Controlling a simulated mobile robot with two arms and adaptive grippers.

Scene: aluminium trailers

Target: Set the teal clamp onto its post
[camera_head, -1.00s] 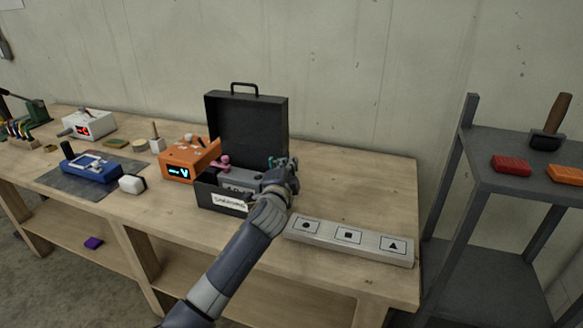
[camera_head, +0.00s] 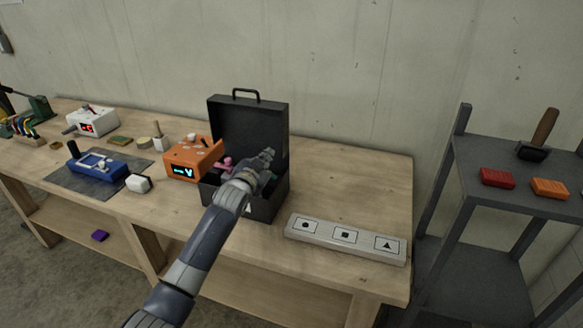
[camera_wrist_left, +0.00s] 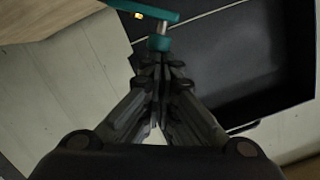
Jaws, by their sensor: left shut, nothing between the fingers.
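The teal clamp (camera_wrist_left: 150,10) shows at the top edge of the left wrist view, partly cut off. A short silver pin and a small teal block (camera_wrist_left: 160,44) show just below it, right beyond my fingertips. I cannot tell whether the clamp is seated on a post. My left gripper (camera_wrist_left: 160,65) is shut and empty, its tips close to the teal block. In the head view my left gripper (camera_head: 268,154) is over the open black case (camera_head: 250,130), and the clamp cannot be made out there. My right gripper is not in view.
A pink part (camera_head: 226,163) sits at the case's left side, next to the orange meter (camera_head: 190,160). A grey panel with three symbols (camera_head: 345,238) lies right of the case. A grey shelf (camera_head: 480,165) stands at the right. The bench behind the panel is clear.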

